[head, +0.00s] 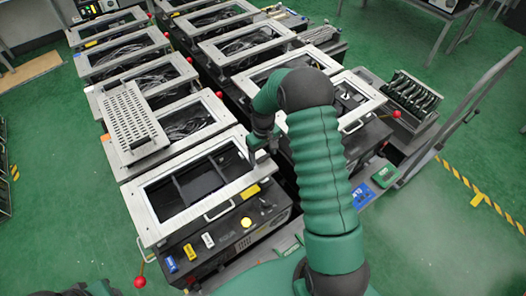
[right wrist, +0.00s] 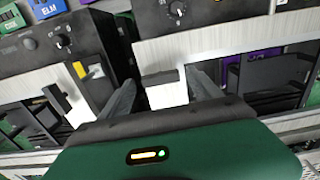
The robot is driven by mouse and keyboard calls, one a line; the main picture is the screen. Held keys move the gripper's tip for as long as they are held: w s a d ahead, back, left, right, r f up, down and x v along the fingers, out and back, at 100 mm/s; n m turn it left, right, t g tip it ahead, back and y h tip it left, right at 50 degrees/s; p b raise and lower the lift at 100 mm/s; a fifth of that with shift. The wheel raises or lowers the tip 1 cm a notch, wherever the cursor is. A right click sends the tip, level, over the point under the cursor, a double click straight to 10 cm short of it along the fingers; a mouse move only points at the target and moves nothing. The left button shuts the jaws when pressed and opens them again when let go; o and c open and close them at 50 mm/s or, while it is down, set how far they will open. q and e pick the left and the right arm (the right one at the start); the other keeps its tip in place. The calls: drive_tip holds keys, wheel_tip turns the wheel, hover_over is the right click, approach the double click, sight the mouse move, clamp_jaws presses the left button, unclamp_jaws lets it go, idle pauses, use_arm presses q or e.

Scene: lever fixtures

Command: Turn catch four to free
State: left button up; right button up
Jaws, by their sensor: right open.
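No number marks show, so I cannot tell which fixture is catch four. Red-knobbed levers stick out from the framed units: one at the front left (head: 139,281), one at the middle (head: 219,95) and one at the right (head: 396,114). My right gripper (head: 262,143) is over the inner edge of the nearest left unit, partly hidden by its own arm. In the right wrist view its two fingers (right wrist: 162,97) are apart, with a pale block (right wrist: 165,90) showing between them. I cannot tell whether they touch it. My left gripper does not show.
Two rows of dark units with pale metal frames (head: 150,225) fill the middle. A perforated plate (head: 131,115) lies on one. A metal cart rail (head: 470,112) stands at the right. Green floor (head: 60,220) is clear at the left.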

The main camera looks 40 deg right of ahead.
wheel_tip(320, 180, up, 17)
drive_tip(key=b, duration=0.2)
drive_tip(key=shift+f, duration=0.15)
drive_tip(key=s+a+f+t, duration=0.1)
drive_tip(key=s+a+f, duration=0.2)
drive_tip(key=a, duration=0.4)
drive_tip(key=s+a+f+b, duration=0.1)
drive_tip(key=s+a+f, duration=0.2)
drive_tip(key=s+a, duration=0.2)
drive_tip(key=s+a+f+n+t+b, duration=0.1)
drive_tip(key=s+a+f, duration=0.2)
drive_tip(key=a, duration=0.6)
drive_tip(key=shift+s+t, duration=0.3)
drive_tip(key=shift+s, duration=0.8)
drive_tip(key=shift+d, duration=0.3)
drive_tip(key=shift+c, duration=0.2)
